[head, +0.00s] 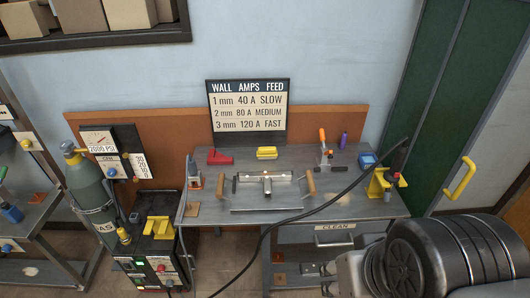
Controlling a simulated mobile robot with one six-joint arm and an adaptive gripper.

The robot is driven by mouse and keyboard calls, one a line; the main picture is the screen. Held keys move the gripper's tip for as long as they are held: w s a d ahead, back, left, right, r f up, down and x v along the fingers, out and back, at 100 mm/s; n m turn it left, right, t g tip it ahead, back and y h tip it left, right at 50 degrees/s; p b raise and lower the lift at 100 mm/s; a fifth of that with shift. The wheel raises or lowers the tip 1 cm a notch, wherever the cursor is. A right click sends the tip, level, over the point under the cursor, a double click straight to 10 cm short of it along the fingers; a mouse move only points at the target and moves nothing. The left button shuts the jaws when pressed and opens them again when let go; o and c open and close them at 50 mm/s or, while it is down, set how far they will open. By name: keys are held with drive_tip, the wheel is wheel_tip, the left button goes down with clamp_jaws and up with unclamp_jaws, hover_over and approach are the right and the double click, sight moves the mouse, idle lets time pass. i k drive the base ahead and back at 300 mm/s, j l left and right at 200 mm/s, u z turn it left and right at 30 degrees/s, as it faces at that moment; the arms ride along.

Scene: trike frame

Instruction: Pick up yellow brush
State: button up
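A small yellow block-shaped thing (267,153) lies at the back middle of the grey workbench (225,178), below the sign. It may be the yellow brush, but bristles cannot be made out. Other yellow things are a bracket-like piece (159,227) on the dark machine at the left and a stand (381,183) at the bench's right end. My arm fills the lower right corner, in front of the bench's right side. My gripper's fingers do not show.
A metal frame with wooden handles (267,188) occupies the bench's middle. A black cable (300,218) crosses the bench front. A gas cylinder (88,190) stands left.

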sight(263, 152)
drive_tip(key=i+j+z, duration=0.15)
drive_tip(key=i, duration=0.3)
drive_tip(key=i+j+z, duration=0.1)
drive_tip(key=i+j, duration=0.2)
drive_tip(key=i, duration=0.15)
drive_tip(key=i+j+z, duration=0.15)
drive_tip(key=i, duration=0.3)
drive_tip(key=j, duration=0.1)
